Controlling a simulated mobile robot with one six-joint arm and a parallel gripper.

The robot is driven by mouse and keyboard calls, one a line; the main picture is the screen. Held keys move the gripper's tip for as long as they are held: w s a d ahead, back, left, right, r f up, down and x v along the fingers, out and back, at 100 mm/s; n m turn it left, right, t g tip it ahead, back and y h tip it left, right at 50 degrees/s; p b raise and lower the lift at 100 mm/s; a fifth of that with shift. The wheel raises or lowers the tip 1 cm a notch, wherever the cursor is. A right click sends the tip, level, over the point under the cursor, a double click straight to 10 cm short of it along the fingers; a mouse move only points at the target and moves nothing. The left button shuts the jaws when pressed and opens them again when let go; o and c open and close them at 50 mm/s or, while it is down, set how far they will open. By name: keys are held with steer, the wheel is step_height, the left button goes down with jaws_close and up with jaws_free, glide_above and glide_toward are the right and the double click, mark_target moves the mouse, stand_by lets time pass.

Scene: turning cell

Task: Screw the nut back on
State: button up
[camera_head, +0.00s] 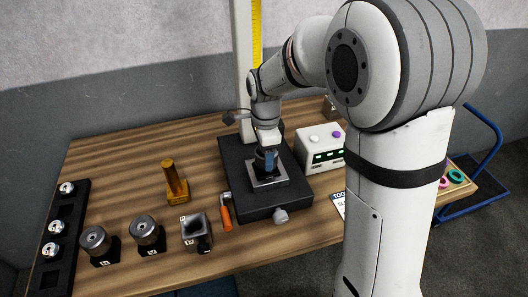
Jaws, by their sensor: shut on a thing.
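My gripper (268,160) points down at the silver square plate (281,180) on the dark machine base (290,205) in the middle of the table. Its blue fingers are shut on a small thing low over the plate. I take this thing to be the nut, but the fingers hide it and its shape cannot be made out. I cannot tell whether it touches a thread below; any thread there is hidden too.
A brass-coloured stand (176,186) and an orange-handled tool (226,216) are left of the base. Metal parts on numbered blocks (148,232) line the front, beside a black rack (62,240). A white control box (320,147) stands right. A pale column rises behind.

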steer(key=shift+s+d+f, duration=0.1)
steer(key=shift+d, duration=0.1)
steer(key=m, duration=0.7)
steer(key=shift+f+m, duration=0.1)
steer(key=shift+m, duration=1)
steer(key=m, duration=0.4)
steer(key=shift+m, duration=0.3)
